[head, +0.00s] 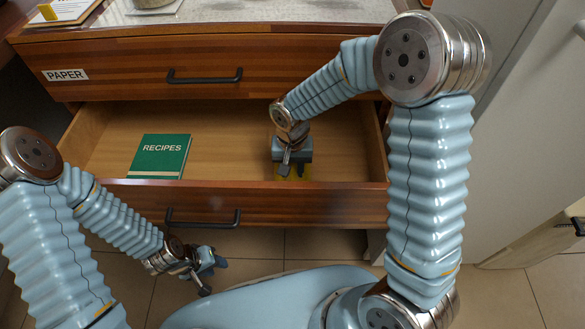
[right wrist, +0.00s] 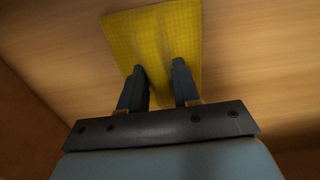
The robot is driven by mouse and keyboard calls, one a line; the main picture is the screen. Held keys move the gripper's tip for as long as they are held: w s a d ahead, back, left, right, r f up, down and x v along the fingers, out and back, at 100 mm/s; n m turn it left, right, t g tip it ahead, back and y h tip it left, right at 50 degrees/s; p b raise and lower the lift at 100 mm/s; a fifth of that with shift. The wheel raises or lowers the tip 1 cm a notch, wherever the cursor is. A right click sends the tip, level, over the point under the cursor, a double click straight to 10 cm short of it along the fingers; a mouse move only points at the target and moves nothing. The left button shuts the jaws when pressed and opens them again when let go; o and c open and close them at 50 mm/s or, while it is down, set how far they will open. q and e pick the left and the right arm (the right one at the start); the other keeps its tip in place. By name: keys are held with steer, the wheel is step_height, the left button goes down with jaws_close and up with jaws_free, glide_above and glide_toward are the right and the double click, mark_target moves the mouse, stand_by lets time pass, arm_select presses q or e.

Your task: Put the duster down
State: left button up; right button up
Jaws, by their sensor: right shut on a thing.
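The duster (right wrist: 158,38) is a yellow checked cloth. In the right wrist view it lies between and beyond the two dark fingers of my right gripper (right wrist: 160,78), against the pale wood of the drawer bottom. Whether the cloth rests fully on the wood is unclear. My left gripper (head: 211,274) is in front of the drawer, low and away from the duster; its jaw opening is unclear.
The open drawer (head: 283,204) also holds a green recipe book (head: 160,156) at left. Bare wood lies between book and gripper. Above it a shut drawer is labelled PAPER (head: 66,76). A white cabinet (head: 535,130) stands at right.

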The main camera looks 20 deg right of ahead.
steer(key=shift+f, duration=0.1)
steer(key=shift+f, duration=0.15)
steer(key=o, duration=0.9)
steer(key=shift+o, duration=0.2)
steer(key=shift+r, duration=0.55)
step_height(320, 180, up, 11)
steer(key=p, duration=0.2)
steer(key=shift+r, duration=0.2)
